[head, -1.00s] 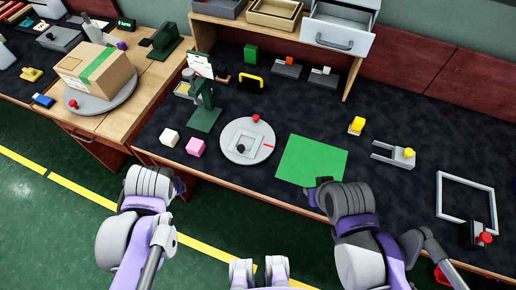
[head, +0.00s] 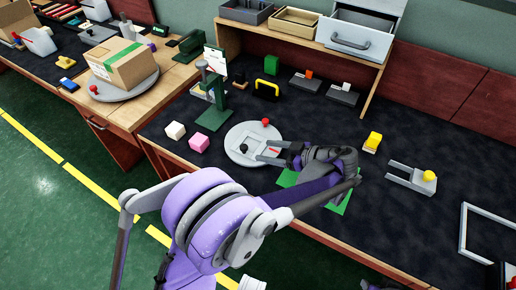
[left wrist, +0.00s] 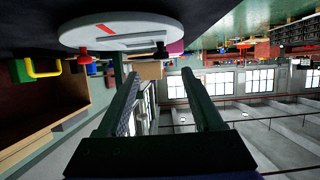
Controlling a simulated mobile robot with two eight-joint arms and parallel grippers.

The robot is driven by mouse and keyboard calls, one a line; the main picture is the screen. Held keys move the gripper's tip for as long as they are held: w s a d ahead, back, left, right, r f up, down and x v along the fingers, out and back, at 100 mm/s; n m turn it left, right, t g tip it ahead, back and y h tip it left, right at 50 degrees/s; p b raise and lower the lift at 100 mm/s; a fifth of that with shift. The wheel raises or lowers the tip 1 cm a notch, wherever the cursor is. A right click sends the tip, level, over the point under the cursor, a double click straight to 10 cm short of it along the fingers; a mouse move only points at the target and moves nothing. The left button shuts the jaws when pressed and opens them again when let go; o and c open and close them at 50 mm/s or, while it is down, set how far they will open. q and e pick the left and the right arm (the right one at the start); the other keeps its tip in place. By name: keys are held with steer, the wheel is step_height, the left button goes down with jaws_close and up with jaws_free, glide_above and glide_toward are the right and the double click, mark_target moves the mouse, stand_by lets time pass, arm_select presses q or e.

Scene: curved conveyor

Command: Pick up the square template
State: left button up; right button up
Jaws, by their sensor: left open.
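A light grey square piece (head: 232,140) with a black knob lies on the pale round disc (head: 250,127); I take it to be the square template. The disc also shows in the left wrist view (left wrist: 120,24), with a red stripe, the black knob and a red knob. My left gripper (head: 262,151) is open and empty, its fingertips over the right part of the disc, beside the square piece. The left wrist view shows both fingers (left wrist: 160,74) apart with nothing between them. My gripper hides part of the disc's right side. My right gripper is not in view.
A green sheet (head: 337,202) lies partly under my left arm. A pink cube (head: 199,142), a white cube (head: 175,130) and a green stand (head: 214,112) are left of the disc. A yellow block (head: 372,142), a grey fork-shaped piece (head: 412,179) and a large square frame (head: 463,232) are to the right.

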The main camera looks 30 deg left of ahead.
mark_target(246, 148)
arm_select(q)
steer(key=b+x, duration=0.1)
steer(key=x, duration=0.8)
steer(key=shift+a+f, duration=0.2)
steer(key=shift+a, duration=0.2)
jaws_close()
